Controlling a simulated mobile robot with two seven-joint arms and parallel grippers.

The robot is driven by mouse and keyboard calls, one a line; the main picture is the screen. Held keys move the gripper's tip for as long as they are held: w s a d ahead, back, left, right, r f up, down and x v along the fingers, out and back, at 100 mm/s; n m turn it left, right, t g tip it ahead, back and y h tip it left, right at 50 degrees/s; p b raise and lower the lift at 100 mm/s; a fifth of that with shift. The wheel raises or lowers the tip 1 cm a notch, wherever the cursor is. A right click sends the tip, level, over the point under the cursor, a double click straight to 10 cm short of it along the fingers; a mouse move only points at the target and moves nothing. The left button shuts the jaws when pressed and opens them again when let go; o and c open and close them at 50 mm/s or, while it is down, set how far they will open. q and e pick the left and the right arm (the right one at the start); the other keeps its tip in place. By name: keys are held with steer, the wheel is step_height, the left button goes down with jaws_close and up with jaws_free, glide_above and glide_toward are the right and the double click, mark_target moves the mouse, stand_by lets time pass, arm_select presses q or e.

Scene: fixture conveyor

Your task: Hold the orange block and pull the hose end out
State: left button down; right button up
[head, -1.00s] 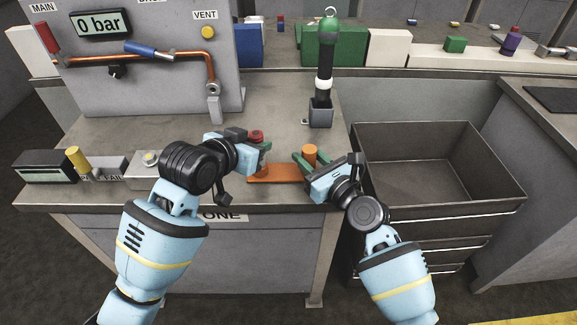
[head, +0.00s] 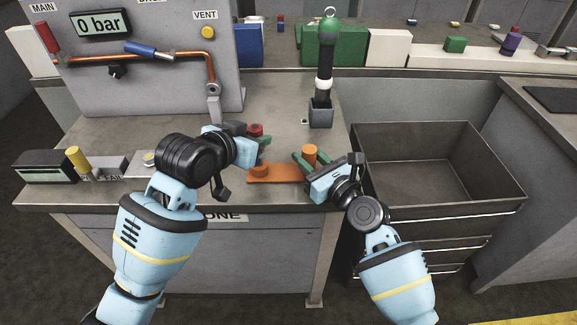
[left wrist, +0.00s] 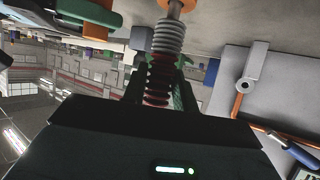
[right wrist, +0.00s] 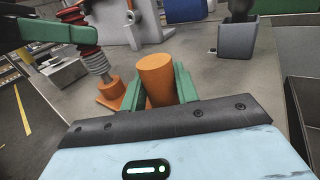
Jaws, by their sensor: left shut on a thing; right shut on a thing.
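The orange block (head: 275,174) lies flat on the bench, with an upright post (head: 309,151) at its right and a round socket (head: 259,169) at its left. My right gripper (head: 308,160) is shut on the post; the right wrist view shows its green fingers on both sides of the post (right wrist: 156,78). My left gripper (head: 262,146) is shut on the red and grey ribbed hose end (head: 256,130), above the socket. The hose end (left wrist: 168,38) also shows in the left wrist view. Its thin tip is at the socket (right wrist: 111,92); I cannot tell whether it is clear of it.
A grey panel (head: 150,85) with a "0 bar" gauge and copper pipe stands behind at left. A black tool with a green top (head: 326,60) stands in a holder behind the block. An empty grey bin (head: 480,185) is at right.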

steer(key=shift+s+f, duration=0.1)
steer(key=shift+f, duration=0.3)
arm_select(q)
steer(key=shift+r, duration=2.7)
arm_select(e)
steer(key=o, duration=1.2)
steer(key=shift+r, duration=0.25)
steer(key=v, duration=1.2)
